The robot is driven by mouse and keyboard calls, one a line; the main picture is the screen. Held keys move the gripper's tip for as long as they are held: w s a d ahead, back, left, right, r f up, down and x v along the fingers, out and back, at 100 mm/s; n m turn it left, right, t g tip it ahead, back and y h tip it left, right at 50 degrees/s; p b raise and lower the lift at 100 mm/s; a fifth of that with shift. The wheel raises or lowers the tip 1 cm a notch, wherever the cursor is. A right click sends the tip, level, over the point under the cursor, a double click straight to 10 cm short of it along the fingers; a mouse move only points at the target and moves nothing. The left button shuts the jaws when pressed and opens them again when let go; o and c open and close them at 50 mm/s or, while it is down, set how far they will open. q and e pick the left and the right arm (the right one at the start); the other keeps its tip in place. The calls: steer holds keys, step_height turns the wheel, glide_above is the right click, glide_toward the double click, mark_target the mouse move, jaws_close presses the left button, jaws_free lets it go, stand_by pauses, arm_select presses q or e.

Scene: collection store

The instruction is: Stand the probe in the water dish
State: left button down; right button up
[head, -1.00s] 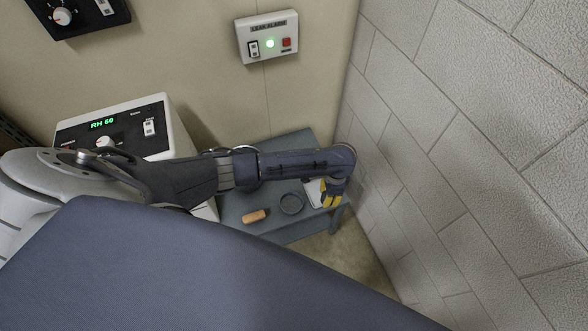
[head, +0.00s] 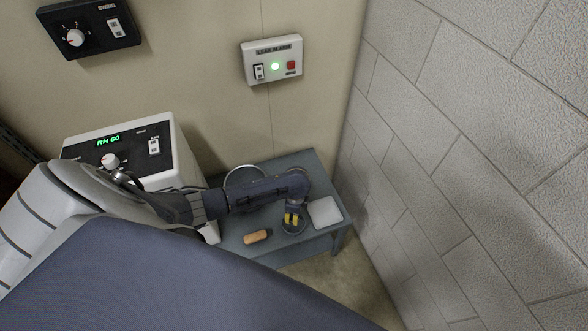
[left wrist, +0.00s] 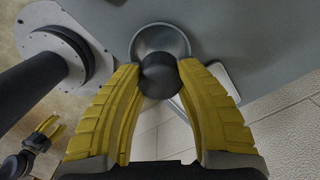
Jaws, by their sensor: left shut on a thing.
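My left gripper (head: 291,219) is over the round water dish (head: 300,232) on the small table in the head view. In the left wrist view, its yellow fingers (left wrist: 160,72) are shut on a dark, round-ended thing, the probe (left wrist: 160,83). The dish (left wrist: 160,34) shows just behind the probe, its near side hidden. I cannot tell whether the probe touches the dish. My right gripper (left wrist: 57,125) is small at the lower left of the left wrist view, fingers apart and empty. It is not in the head view.
The grey table (head: 317,170) also bears an orange-brown cylinder (head: 256,237) left of the dish and a pale flat pad (head: 325,212) to its right. A round rim (head: 240,170) shows behind my arm. A white control unit (head: 180,150) stands left; a block wall (head: 450,150) closes the right.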

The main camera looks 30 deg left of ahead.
arm_select(q)
steer(key=shift+f, duration=2.9)
steer(key=shift+f, duration=0.3)
steer(key=c, duration=0.9)
jaws_free()
steer(key=shift+r, duration=0.1)
